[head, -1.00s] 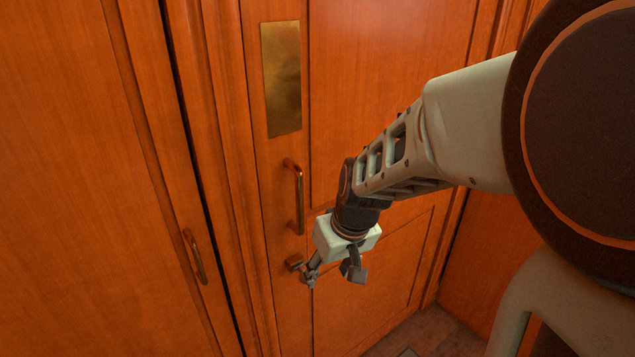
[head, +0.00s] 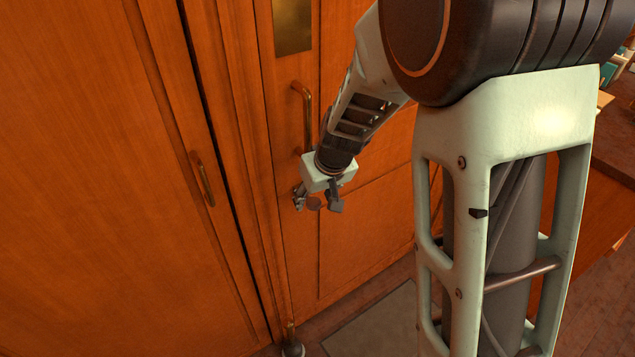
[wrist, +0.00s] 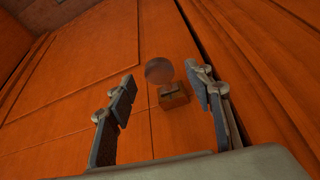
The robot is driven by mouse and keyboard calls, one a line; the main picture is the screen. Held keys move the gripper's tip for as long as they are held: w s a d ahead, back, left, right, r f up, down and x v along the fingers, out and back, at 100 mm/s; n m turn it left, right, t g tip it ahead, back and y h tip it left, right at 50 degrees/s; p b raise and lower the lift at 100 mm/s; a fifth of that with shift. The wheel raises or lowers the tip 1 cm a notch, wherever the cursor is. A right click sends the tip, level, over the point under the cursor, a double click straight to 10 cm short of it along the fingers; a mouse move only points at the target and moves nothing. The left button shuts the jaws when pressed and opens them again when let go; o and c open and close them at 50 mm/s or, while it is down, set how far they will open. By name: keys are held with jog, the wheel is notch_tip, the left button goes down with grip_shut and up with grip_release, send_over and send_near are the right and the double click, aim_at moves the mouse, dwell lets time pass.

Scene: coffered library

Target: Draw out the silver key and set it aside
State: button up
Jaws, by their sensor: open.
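The key shows as a dull, greyish round bow (wrist: 159,71) in the wrist view. It stands at a small brownish lock block (wrist: 174,97) on the wooden door, and its shaft is barely visible. My gripper (wrist: 163,82) is open, with one finger on each side of the bow and visible gaps to both. The bow looks closer to the right finger. In the head view my gripper (head: 318,206) is low in front of the door, below the handle, with the round bow (head: 314,203) between its fingers. The lock block is hidden there.
The door (head: 360,240) carries a brass bar handle (head: 304,115) just above my gripper and a brass plate (head: 292,25) higher up. A second handle (head: 203,178) is on the panel to the left. A dark stopper-like post (head: 291,340) stands at the door's foot.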

jog(key=shift+w+f, duration=0.1)
jog(key=shift+f, duration=0.2)
grip_shut()
jog(key=shift+s+d+f+b, duration=0.1)
jog(key=shift+s+d+b, duration=0.5)
jog(key=shift+s, duration=0.35)
jog(key=shift+s+d+f+b, duration=0.1)
jog(key=shift+s+d+b, duration=0.3)
jog(key=shift+s+d, duration=0.4)
jog(key=shift+s+a, duration=0.15)
jog(key=shift+s+d+r+p, duration=0.35)
jog(key=shift+s+d+r, duration=0.1)
jog(key=shift+s+r, duration=0.25)
jog(key=shift+s+d+r+p, duration=0.3)
jog(key=shift+s+d+r, duration=0.1)
jog(key=shift+s+r, duration=0.25)
jog(key=shift+w, duration=0.1)
